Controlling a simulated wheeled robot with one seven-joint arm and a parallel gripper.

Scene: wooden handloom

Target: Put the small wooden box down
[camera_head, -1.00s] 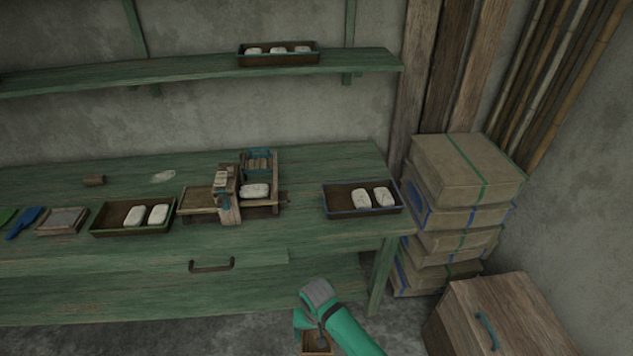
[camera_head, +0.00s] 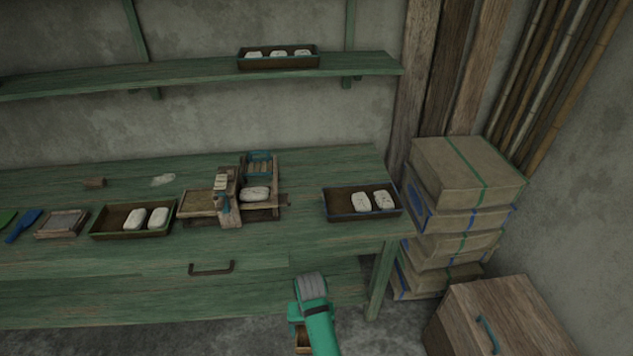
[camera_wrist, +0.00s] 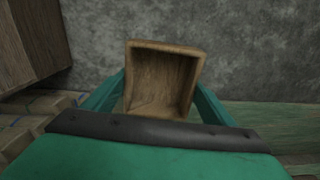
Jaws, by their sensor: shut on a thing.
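The small wooden box (camera_wrist: 160,82) is an open, empty, light-brown box held between the two green fingers of my gripper (camera_wrist: 160,98) in the wrist view. Its open side faces the camera, and grey floor shows beyond it. In the head view my gripper (camera_head: 300,335) is at the bottom, in front of the green workbench and below its top. Only a small part of the box (camera_head: 303,342) shows there, under the gripper; the rest is hidden or cut off by the frame edge.
The green workbench (camera_head: 300,235) carries a tray with white pieces (camera_head: 340,212) at right, a wooden device (camera_head: 229,205) in the middle and another tray (camera_head: 108,221) at left. Cartons (camera_head: 465,172) are stacked at right, beside a wooden chest (camera_head: 510,310). Bench top between the device and right tray is clear.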

